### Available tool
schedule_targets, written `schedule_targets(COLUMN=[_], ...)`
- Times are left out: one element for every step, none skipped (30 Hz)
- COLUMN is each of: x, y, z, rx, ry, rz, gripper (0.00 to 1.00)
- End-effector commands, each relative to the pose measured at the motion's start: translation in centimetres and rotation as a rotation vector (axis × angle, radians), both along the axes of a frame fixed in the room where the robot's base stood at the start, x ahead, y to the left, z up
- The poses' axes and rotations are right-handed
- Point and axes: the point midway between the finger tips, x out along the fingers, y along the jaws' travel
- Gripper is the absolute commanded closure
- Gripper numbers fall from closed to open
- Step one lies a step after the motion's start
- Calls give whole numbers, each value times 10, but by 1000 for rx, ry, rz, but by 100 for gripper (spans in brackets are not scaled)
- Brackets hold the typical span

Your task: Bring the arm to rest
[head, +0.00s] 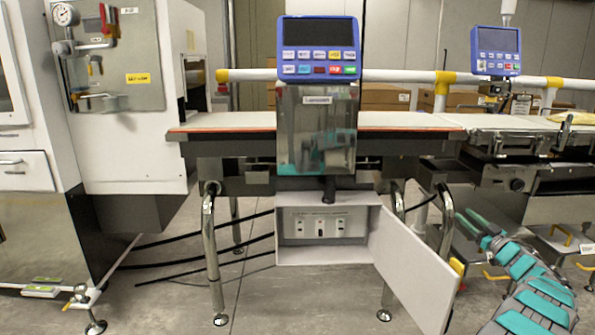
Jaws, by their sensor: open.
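My arm, with teal and grey covers, comes in at the lower right of the head view. My gripper (460,216) is at its far end, pointing up and left. Its two teal fingers are apart, with nothing seen between them. It is in front of the right conveyor's frame, below belt height and right of the open cabinet door (420,262). Whether the fingers touch anything behind them I cannot tell.
A grey cabinet (285,253) with a switch panel hangs under the belt (390,122); its door swings out toward me. A blue keypad display (319,32) stands above. A white machine (150,150) is at left. Cables cross the floor (170,300), whose middle is otherwise clear.

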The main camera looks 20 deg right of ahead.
Motion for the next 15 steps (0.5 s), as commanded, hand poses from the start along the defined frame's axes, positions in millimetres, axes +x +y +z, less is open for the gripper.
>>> schedule_targets(x=[18, 26, 37, 44, 52, 61, 67, 73, 80, 85, 90, 96, 100, 103, 107], y=[7, 10, 13, 17, 21, 27, 31, 36, 43, 49, 56, 64, 72, 80, 91], z=[21, 32, 43, 53, 61, 70, 78, 86, 92, 97, 104, 110, 113, 116, 121], rx=[7, 9, 17, 23, 28, 41, 46, 54, 67, 79, 85, 99, 110, 119, 131], ry=[-6, -9, -8, -9, -6, 1, 4, 11, 22, 33, 40, 57, 70, 86, 107], rz=[-31, -50, -80, -100, -120, -146, -167, -186, -209, -229, -243, -267, -281, -296, -313], gripper=[55, 55, 55, 55, 55, 55, 55, 55, 55, 55, 55, 55, 55, 55, 55])
